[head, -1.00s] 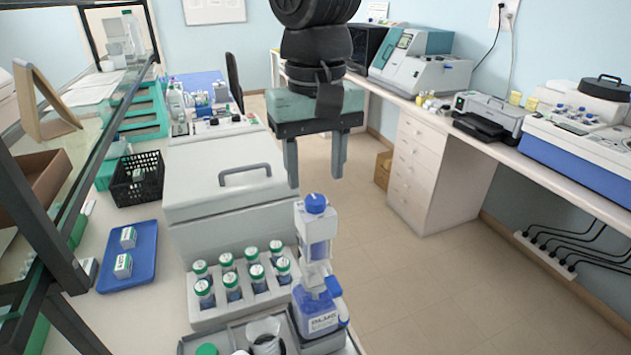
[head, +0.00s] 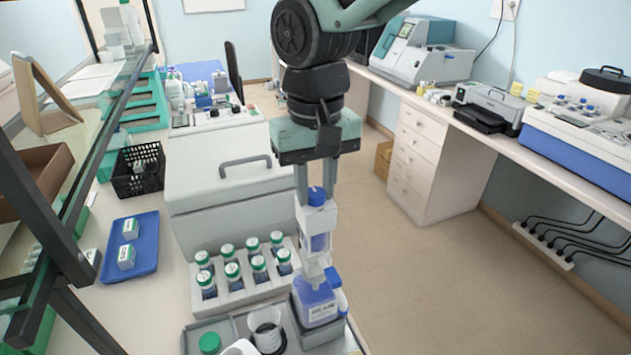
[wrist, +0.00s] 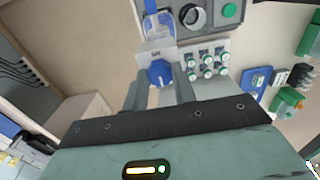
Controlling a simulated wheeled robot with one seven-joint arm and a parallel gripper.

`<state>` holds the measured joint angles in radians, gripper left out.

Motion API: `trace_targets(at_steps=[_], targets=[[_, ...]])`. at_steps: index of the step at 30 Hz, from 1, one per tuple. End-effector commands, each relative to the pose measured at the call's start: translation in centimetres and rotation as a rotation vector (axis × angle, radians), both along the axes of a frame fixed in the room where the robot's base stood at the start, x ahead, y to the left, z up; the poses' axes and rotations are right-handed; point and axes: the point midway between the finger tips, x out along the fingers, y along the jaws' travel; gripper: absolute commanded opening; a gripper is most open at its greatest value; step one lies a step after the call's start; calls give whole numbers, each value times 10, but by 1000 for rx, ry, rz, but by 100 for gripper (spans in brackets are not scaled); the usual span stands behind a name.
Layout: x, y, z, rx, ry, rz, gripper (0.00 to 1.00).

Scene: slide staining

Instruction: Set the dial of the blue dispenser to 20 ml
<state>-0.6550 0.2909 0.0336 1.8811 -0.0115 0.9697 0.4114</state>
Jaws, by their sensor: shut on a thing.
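The blue dispenser (head: 314,303) stands upright in the grey tray at the bench's front right corner. It has a blue-labelled bottle, a clear upper column and a round blue dial (head: 317,195) on top. In the wrist view the dial (wrist: 160,73) shows from above between the fingers, with a pale pointer mark. My gripper (head: 316,200) points straight down over the dispenser, with its fingers on both sides of the dial and shut on it. The scale and the set volume are too small to read.
A rack of green-capped bottles (head: 255,280) stands just left of the dispenser. A large white box (head: 220,190) stands behind. Open floor lies to the right.

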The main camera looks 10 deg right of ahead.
Motion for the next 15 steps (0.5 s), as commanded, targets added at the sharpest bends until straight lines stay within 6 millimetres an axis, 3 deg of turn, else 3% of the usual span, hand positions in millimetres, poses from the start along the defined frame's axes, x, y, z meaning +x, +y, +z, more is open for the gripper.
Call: trace_targets(at_steps=[8,15], targets=[[0,0,0,0,0,75,4],[1,0,1,0,-1,246,4]])
